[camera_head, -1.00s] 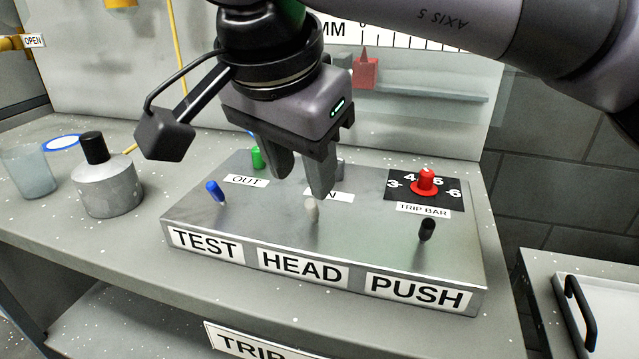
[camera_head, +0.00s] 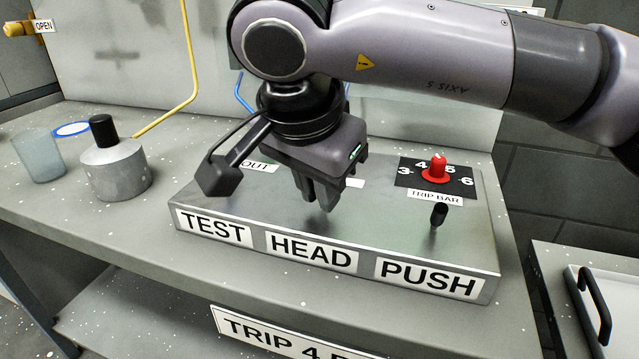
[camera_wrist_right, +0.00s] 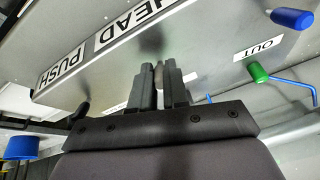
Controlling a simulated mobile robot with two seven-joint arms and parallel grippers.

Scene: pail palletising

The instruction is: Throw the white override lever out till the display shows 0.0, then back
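The white override lever (camera_wrist_right: 158,76) shows as a pale strip between the two fingers of my right gripper in the right wrist view. In the head view the fingers hide it. My right gripper (camera_head: 318,203) points down at the middle of the grey control box (camera_head: 345,215), behind the HEAD label. Its fingers (camera_wrist_right: 160,86) are close together, one on each side of the lever, and look shut on it. My left gripper is not in view. No numeric display is readable in these frames.
A black lever (camera_head: 439,214) and a red knob (camera_head: 437,168) stand on the box's right. A blue lever (camera_wrist_right: 292,18) and a green knob (camera_wrist_right: 258,72) show in the wrist view. A metal bottle (camera_head: 115,170) and a cup (camera_head: 39,156) stand left. A tray (camera_head: 612,300) lies right.

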